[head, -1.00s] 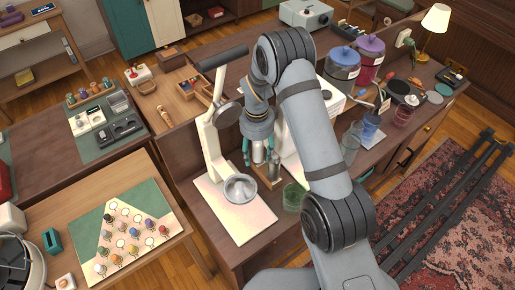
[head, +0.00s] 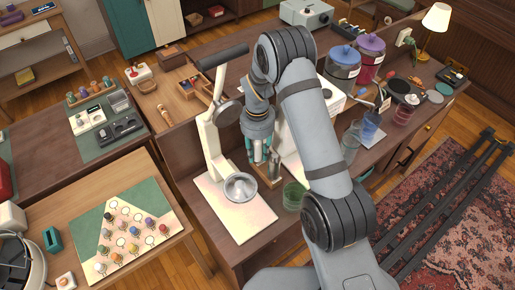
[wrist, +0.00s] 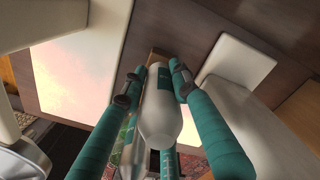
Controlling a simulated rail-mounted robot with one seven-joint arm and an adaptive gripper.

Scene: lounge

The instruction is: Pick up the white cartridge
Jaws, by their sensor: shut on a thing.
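The white cartridge (wrist: 159,118) is a smooth, pale cylinder with a rounded end and a teal mark, seen in the middle of the wrist view. My gripper (wrist: 156,84) has its teal fingers closed on both sides of it. In the head view my gripper (head: 261,151) points down beside the tall white stand, at the small wooden holder (head: 271,183). The arm and fingers hide most of the cartridge there. I cannot tell whether its lower end is still in the holder.
The white stand (head: 211,150) with its dark top arm is close on the left. A grey cylinder (head: 275,164) is close on the right of the fingers. A green glass (head: 293,196) stands near the front edge. Jars and glasses fill the bench to the right.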

